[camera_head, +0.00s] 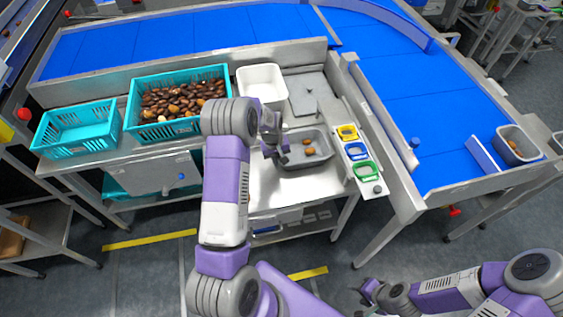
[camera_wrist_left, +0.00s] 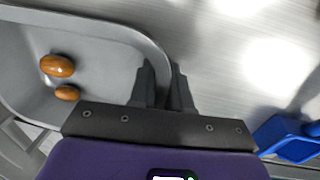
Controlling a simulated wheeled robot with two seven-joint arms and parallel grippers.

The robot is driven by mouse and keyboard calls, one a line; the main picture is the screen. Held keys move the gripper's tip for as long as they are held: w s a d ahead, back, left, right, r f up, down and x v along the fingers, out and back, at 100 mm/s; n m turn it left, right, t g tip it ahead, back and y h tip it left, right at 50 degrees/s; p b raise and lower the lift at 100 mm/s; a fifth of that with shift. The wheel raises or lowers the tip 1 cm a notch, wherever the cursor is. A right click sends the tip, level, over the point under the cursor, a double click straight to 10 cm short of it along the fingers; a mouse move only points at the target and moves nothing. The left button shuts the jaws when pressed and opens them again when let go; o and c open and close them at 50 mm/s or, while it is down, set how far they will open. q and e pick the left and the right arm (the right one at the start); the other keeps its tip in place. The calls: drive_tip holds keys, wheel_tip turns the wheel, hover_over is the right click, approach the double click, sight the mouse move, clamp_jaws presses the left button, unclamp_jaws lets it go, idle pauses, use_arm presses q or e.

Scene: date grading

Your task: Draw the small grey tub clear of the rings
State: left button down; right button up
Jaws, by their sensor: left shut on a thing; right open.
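The small grey tub (camera_head: 318,161) stands on the steel bench just left of the rings, with two brown dates in it. The rings are a yellow one (camera_head: 347,126), a blue one (camera_head: 349,155) and a green one (camera_head: 357,174), in a row on a narrow strip. My left gripper (camera_head: 284,158) is shut on the tub's left wall; in the left wrist view the rim (camera_wrist_left: 150,45) runs to between the fingers (camera_wrist_left: 164,88). The tub's underside is hidden. My right gripper (camera_head: 368,293) is open, low at the bottom, away from the bench.
A white bin (camera_head: 262,73) and a flat grey plate (camera_head: 303,95) lie behind the tub. Teal crates, one full of dates (camera_head: 130,112) and one empty (camera_head: 43,135), stand left. Another grey tub (camera_head: 535,152) is at far right. Bare steel lies in front.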

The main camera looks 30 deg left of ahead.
use_arm(q)
drive_tip(key=shift+s+a, duration=0.15)
drive_tip(key=shift+a, duration=0.05)
drive_tip(key=c, duration=1)
unclamp_jaws()
wheel_tip(320, 180, up, 8)
drive_tip(key=p, duration=0.1)
drive_tip(key=shift+s+a+f, duration=0.25)
drive_tip(key=shift+s+a, duration=0.05)
drive_tip(key=shift+s, duration=0.05)
